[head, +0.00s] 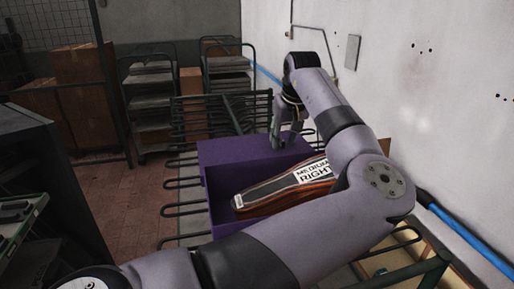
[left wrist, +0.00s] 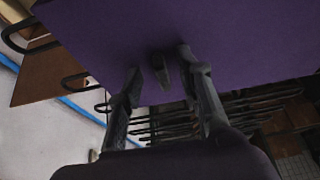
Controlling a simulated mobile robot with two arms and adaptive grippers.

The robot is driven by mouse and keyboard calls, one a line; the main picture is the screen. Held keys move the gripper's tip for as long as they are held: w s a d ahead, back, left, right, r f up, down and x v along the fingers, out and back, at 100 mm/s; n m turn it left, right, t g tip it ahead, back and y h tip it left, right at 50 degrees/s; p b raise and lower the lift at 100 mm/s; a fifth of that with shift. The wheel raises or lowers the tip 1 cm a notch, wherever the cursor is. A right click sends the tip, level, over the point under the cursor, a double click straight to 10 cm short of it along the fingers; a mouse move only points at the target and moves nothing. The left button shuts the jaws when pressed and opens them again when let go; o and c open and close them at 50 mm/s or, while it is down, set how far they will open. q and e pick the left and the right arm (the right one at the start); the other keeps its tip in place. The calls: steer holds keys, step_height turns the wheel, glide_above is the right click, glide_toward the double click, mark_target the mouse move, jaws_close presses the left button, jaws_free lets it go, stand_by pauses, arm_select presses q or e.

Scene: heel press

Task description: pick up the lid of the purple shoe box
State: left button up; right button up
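The purple shoe box (head: 222,208) stands open on a rack, with its purple lid (head: 238,152) raised at its far side. Inside lies a dark, orange-edged item (head: 290,188) labelled "MEDIUM RIGHT". My left gripper (head: 287,141) points down at the lid's right end, its fingers apart. In the left wrist view, the purple surface of the lid (left wrist: 250,40) fills the top, and the fingers of the left gripper (left wrist: 160,82) are spread against or just in front of it. Contact cannot be told. My right gripper is not in view.
Black wire rack prongs (head: 180,209) stick out left of the box. A white wall with a blue pipe (head: 465,238) is on the right. Shelving carts (head: 150,95) and cardboard boxes (head: 80,65) stand behind. Brick floor (head: 125,195) is clear at left.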

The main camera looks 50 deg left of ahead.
arm_select(q)
steer(key=shift+s+r, duration=0.1)
steer(key=shift+s, duration=0.05)
steer(key=shift+c, duration=1)
jaws_close()
